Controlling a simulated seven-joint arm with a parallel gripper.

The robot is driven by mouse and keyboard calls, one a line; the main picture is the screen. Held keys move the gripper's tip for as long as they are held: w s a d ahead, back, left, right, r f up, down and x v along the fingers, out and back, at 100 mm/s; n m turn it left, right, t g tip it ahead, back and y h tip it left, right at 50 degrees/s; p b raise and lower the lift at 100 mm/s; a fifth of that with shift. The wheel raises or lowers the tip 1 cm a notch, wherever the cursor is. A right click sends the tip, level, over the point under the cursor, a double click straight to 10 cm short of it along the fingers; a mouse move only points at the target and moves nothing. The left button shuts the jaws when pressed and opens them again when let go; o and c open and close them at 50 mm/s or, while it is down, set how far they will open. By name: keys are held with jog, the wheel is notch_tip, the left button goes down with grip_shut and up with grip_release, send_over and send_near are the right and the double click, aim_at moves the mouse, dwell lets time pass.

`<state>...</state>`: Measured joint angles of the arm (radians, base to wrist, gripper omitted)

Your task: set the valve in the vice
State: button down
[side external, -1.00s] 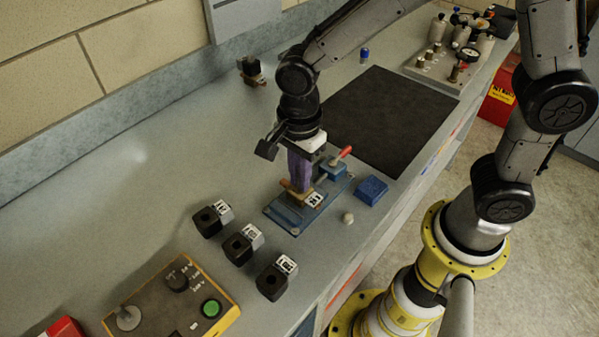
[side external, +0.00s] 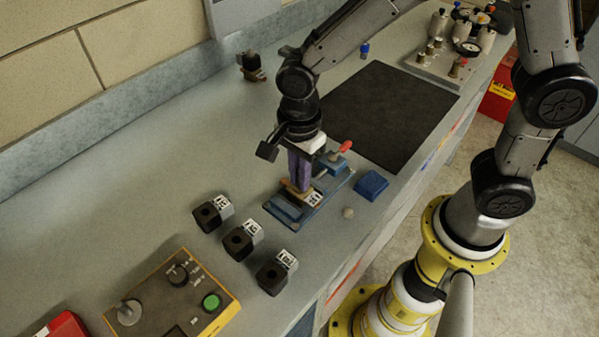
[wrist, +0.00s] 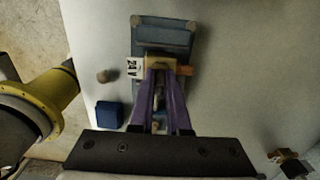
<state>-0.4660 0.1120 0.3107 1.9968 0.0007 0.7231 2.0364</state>
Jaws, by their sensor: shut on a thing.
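My gripper (side external: 301,184) points down with its purple fingers shut on the valve. The valve (wrist: 160,63) is a small brass-coloured body with an orange end at its right and a white "24 V" label at its left in the wrist view. In the side view, the valve's white label (side external: 315,198) shows beside the fingertips. The vice (side external: 285,208) is a blue fixture on a flat base with a red-handled lever (side external: 344,148). The valve is at the middle of the vice. The fingers hide the contact, so I cannot tell if it is fully seated.
Several objects surround the vice: black coils with white labels (side external: 239,245), a blue block (side external: 371,184) and a small pale knob (side external: 348,212). A yellow-edged control box (side external: 170,300) is at front left. A dark mat (side external: 390,115) lies behind, clear. The bench left of the vice is free.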

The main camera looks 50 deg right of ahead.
jog(key=shift+c, duration=2)
grip_release()
jog(key=shift+r, duration=0.15)
jog(key=shift+r, duration=3.4)
